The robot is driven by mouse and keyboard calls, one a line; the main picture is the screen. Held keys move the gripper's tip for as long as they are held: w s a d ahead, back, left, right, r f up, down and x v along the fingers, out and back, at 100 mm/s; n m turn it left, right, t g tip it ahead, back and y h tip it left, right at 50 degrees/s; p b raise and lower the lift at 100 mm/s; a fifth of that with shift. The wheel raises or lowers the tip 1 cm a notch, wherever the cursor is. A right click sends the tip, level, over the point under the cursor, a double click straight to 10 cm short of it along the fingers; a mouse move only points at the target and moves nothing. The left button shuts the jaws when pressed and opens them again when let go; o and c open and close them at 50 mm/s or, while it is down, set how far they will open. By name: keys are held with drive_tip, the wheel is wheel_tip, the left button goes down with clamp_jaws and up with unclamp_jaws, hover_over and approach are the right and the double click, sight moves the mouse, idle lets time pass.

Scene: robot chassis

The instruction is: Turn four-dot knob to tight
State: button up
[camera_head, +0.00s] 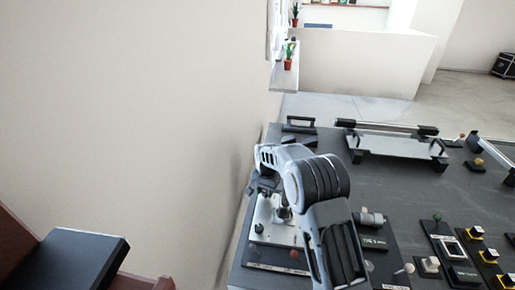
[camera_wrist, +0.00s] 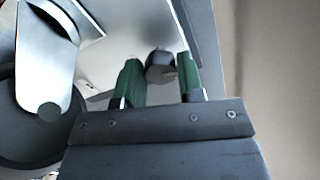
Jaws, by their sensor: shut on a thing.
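In the wrist view, the two green fingers of my gripper (camera_wrist: 159,62) stand on either side of a dark rounded knob (camera_wrist: 160,58) and are shut on it. No dots or tightness marks can be made out on the knob, so I cannot tell how far it is turned. In the head view, my arm reaches down over a pale metal plate (camera_head: 272,235) at the left of the dark bench. The arm hides part of the plate there, and the gripped knob cannot be made out clearly.
A small dark knob (camera_head: 259,228) and a red one (camera_head: 294,254) sit near my arm. The dark bench (camera_head: 385,190) carries a cylindrical fitting (camera_head: 372,218) and yellow-and-black blocks (camera_head: 489,256) to the right. A plain wall (camera_head: 130,120) rises close on the left.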

sight(266, 191)
drive_tip(key=m, duration=0.2)
drive_tip(key=shift+d+f+m, duration=0.15)
drive_tip(key=shift+d+m, duration=0.15)
drive_tip(key=shift+d, duration=0.05)
drive_tip(key=shift+w+f+m, duration=0.2)
drive_tip(key=shift+m, duration=0.5)
drive_tip(key=shift+a+m, duration=0.1)
drive_tip(key=shift+m, duration=0.6)
drive_tip(key=shift+s+a, duration=0.15)
drive_tip(key=o, duration=0.9)
drive_tip(key=shift+r, duration=0.1)
wheel_tip(266, 191, up, 14)
drive_tip(key=shift+f, duration=0.1)
